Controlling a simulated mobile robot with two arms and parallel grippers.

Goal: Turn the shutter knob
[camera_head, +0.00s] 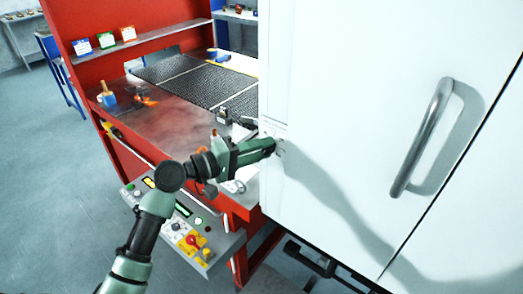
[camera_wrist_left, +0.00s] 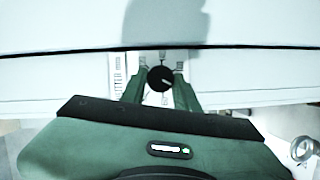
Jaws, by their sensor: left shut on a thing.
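The shutter knob (camera_wrist_left: 160,78) is a small round black knob with a light pointer mark, on the white cabinet's panel. A label beside it, partly hidden, reads "UTTER" (camera_wrist_left: 119,72). My left gripper (camera_wrist_left: 160,76) is shut on the knob, one finger on each side of it. In the head view my left gripper (camera_head: 274,146) reaches right to the lower left edge of the white cabinet (camera_head: 340,90), and the knob is hidden behind the fingers. My right gripper does not show.
A control panel (camera_head: 150,205) with buttons and a red knob (camera_head: 193,240) lies below my left arm. The red bench (camera_head: 160,125) carries a dark mesh belt (camera_head: 205,82) and small tools. A large handle (camera_head: 422,135) stands out from the cabinet. Open floor is at left.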

